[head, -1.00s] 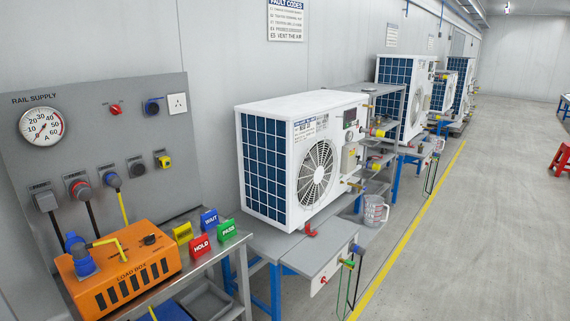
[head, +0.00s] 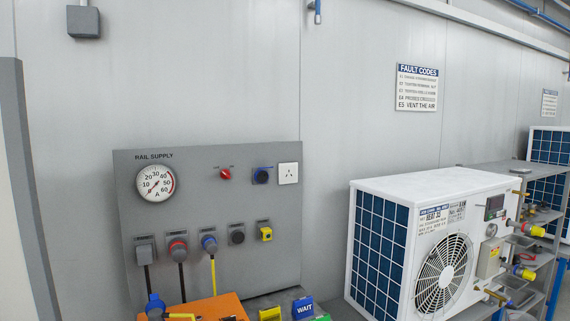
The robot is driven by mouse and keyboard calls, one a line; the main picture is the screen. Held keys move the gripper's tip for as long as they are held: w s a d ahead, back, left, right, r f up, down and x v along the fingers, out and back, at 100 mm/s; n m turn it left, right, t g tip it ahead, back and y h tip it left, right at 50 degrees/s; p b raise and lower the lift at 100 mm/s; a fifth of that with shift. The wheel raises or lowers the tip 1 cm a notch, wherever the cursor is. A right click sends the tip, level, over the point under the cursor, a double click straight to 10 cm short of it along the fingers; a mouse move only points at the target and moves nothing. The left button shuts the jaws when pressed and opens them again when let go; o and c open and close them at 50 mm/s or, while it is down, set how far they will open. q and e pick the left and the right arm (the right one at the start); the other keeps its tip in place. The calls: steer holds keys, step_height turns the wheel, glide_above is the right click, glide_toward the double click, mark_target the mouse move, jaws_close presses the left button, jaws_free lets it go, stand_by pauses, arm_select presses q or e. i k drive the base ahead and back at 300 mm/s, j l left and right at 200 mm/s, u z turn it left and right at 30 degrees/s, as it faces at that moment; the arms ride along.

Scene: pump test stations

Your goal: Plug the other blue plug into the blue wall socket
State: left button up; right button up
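A grey panel marked RAIL SUPPLY (head: 205,209) stands against the wall in the head view. A blue square socket with a dark round middle (head: 262,176) is at its upper right, and nothing appears plugged into it. In the lower row a blue plug with a yellow cable (head: 209,242) sits in an outlet. Another blue plug or connector (head: 155,303) stands at the bottom edge on the orange load box (head: 226,305), beside a yellow cable; its lower part is cut off. Neither of my grippers is in view.
A white socket (head: 288,173) is right of the blue one. A white outdoor unit (head: 430,245) stands to the right.

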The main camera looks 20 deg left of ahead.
mark_target(209, 245)
steer(key=i+l+u, duration=0.1)
steer(key=i+u, duration=0.25)
steer(key=i+l+u, duration=0.1)
steer(key=u, duration=0.2)
steer(key=i+l+u, duration=0.2)
steer(key=u, duration=0.35)
